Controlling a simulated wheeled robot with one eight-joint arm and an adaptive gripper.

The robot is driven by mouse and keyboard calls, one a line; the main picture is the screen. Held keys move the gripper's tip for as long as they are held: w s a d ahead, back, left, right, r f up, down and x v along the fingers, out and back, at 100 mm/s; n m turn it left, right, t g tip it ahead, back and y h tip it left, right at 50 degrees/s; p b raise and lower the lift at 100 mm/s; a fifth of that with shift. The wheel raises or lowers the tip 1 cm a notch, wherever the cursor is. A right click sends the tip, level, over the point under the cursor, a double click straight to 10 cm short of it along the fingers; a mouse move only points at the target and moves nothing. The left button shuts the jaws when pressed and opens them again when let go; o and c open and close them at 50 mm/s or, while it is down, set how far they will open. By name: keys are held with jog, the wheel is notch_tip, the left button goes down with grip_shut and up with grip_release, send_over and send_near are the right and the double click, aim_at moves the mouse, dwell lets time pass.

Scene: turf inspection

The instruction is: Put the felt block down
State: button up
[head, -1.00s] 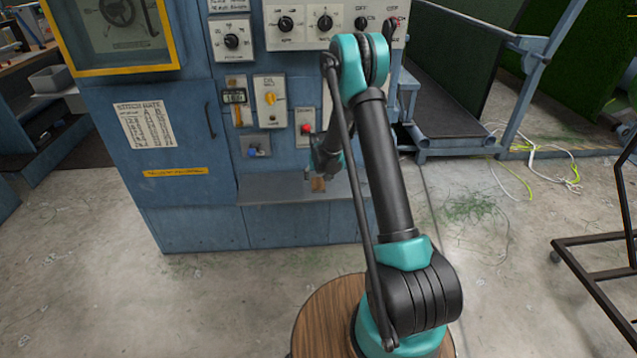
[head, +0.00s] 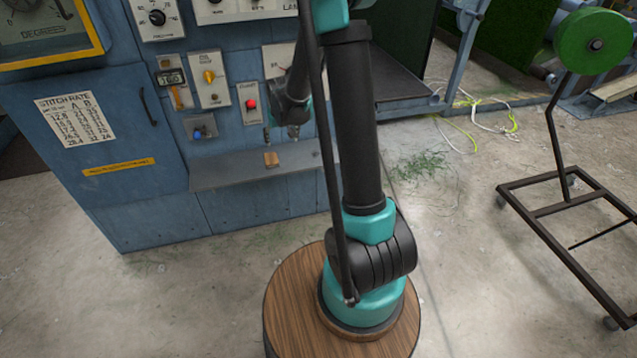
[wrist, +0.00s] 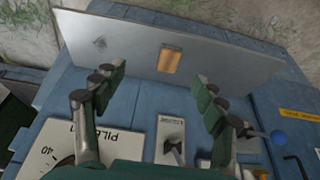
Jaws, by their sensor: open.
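The felt block (head: 271,159), small and orange-brown, rests on the narrow grey metal shelf (head: 225,172) at the front of the blue machine. In the wrist view the block (wrist: 170,58) lies on the bare shelf (wrist: 225,62), ahead of the fingertips and between their lines. My gripper (head: 281,133) is just above the shelf, close to the block in the head view. In the wrist view my gripper (wrist: 162,82) has its fingers wide apart with nothing between them. The block appears clear of both fingers.
The blue machine panel (head: 105,210) rises behind the shelf, with a red button (head: 251,104), a yellow knob (head: 209,76) and a blue knob (head: 200,132). A wheeled black frame (head: 540,205) with a green reel stands right. Shelf space is free beside the block.

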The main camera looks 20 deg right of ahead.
jog(key=s+d+r, duration=0.1)
jog(key=s+d, duration=0.2)
jog(key=s, duration=1.2)
jog(key=s+d+r, duration=0.2)
jog(key=s+d, duration=0.1)
jog(key=s, duration=1.3)
jog(key=shift+r, duration=0.3)
jog(key=shift+w, duration=0.1)
